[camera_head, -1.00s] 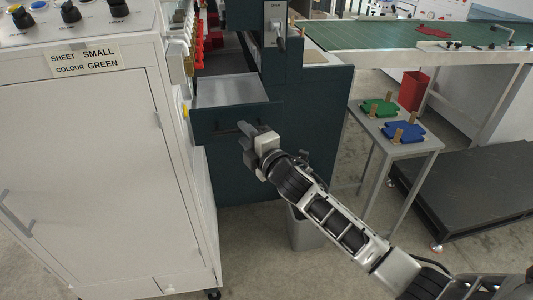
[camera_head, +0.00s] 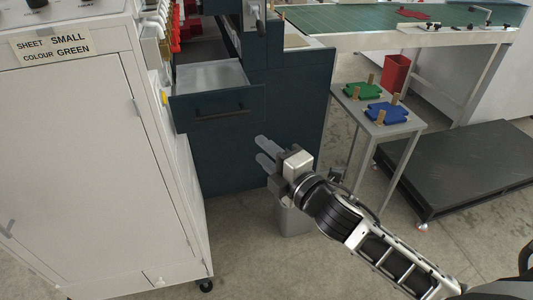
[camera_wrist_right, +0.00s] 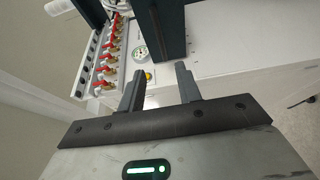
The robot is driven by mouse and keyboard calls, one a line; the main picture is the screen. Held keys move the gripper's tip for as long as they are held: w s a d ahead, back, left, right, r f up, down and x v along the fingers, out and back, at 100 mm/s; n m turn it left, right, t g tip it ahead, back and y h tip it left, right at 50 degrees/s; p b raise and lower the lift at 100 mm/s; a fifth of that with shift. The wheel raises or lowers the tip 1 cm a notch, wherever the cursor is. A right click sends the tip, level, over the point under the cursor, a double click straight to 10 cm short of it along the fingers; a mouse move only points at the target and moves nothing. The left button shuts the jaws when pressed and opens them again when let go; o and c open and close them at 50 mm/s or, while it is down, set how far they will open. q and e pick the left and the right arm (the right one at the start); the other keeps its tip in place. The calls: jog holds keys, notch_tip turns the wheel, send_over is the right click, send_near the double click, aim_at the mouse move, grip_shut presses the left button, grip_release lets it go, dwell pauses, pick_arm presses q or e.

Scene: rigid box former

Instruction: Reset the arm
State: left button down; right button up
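My right gripper (camera_head: 264,153) is in front of the dark teal machine, below and to the right of the open drawer (camera_head: 212,106) and its black handle (camera_head: 222,114). It touches nothing that I can see. In the right wrist view its two fingers (camera_wrist_right: 158,88) stand apart with nothing between them, so it is open and empty. My left gripper is not in either view.
A white cabinet (camera_head: 80,170) labelled small and green stands at the left. A small table (camera_head: 405,127) holds green (camera_head: 361,91) and blue (camera_head: 386,113) pieces. A grey bin (camera_head: 295,220) stands behind my right arm. A low dark platform (camera_head: 455,170) lies at the right.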

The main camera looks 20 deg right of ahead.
jog(key=s+a+f+m+g, duration=0.2)
jog(key=s+f+m+g, duration=0.1)
jog(key=s+f+m, duration=0.5)
jog(key=s+a+f+m+g, duration=0.3)
jog(key=s+f+m, duration=0.6)
jog(key=f, duration=0.3)
jog(key=shift+a+f+m+g+h, duration=0.3)
jog(key=shift+m+g+h, duration=0.1)
jog(key=shift+g, duration=0.3)
jog(key=shift+d, duration=0.1)
